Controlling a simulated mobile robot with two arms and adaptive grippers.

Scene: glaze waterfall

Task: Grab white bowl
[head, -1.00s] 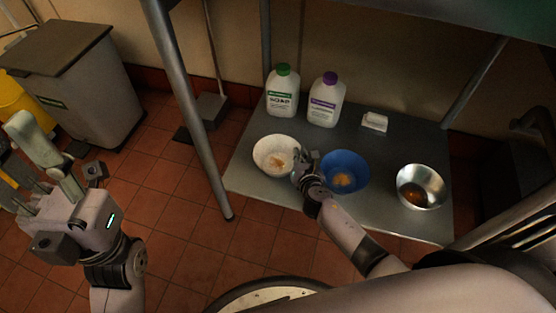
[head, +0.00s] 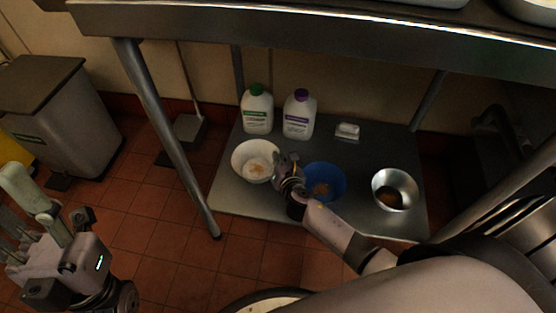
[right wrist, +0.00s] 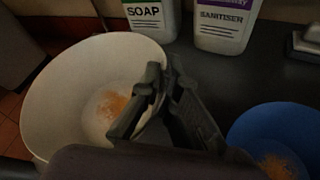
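The white bowl (head: 243,155) is at the left part of the low metal shelf, with some orange-brown matter in it. It also shows large in the right wrist view (right wrist: 70,80). My right gripper (head: 282,160) is at the bowl's right rim. In the right wrist view its fingers (right wrist: 152,108) sit on both sides of that rim and look shut on it. I cannot tell whether the bowl is clear of the shelf. My left gripper (head: 50,225) is over the floor at the left, away from the bowl; its opening is unclear.
A blue bowl (head: 335,178) stands close at the right of my right gripper, and a metal bowl (head: 403,181) further right. Soap (head: 257,112) and sanitiser (head: 298,118) bottles stand behind. The upper table edge (head: 300,30) and a table leg (head: 165,130) border the shelf.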

